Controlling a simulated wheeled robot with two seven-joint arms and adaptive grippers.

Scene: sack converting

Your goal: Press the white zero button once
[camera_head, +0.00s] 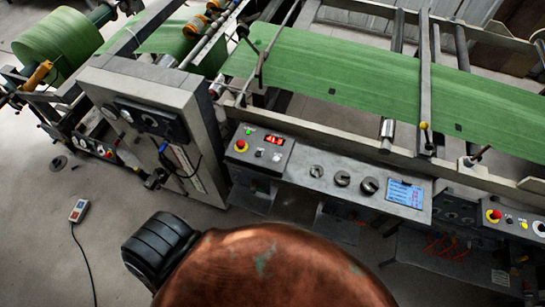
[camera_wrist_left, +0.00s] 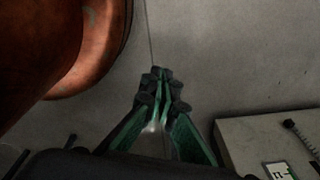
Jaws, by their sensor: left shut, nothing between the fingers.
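The grey control panel (camera_head: 262,150) in the head view carries a red lit display (camera_head: 274,140), a red-on-yellow stop button (camera_head: 241,146), a small green button and a black knob. A small pale button (camera_head: 276,156) sits below the display; its marking is too small to read, so I cannot confirm it as the white zero button. My left gripper (camera_wrist_left: 162,76) shows in the wrist view with its dark fingertips together and nothing between them, over bare floor. It is apart from any panel. The head view does not show its fingers. My right gripper is in neither view.
Right of the panel are several black dials (camera_head: 342,179) and a blue screen (camera_head: 404,193). A tall grey cabinet (camera_head: 155,115) stands to the left. Green web (camera_head: 340,75) runs behind. A grey pendant (camera_head: 79,211) with a cable lies on the floor. A pale box (camera_wrist_left: 255,140) edges the wrist view.

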